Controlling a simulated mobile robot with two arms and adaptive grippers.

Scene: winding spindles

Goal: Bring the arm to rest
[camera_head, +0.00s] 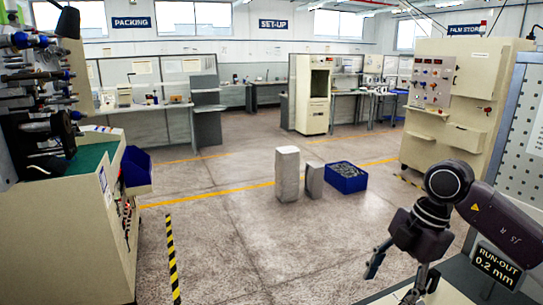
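My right arm comes in from the right edge. My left gripper cannot be made out in this view.
A workbench with a green top (84,162) and a rack of tools (38,75) stands at the left. Two grey blocks, one tall (287,175) and one short (314,180), stand by a blue crate (346,178) on the floor. A control cabinet (450,100) stands at the right.

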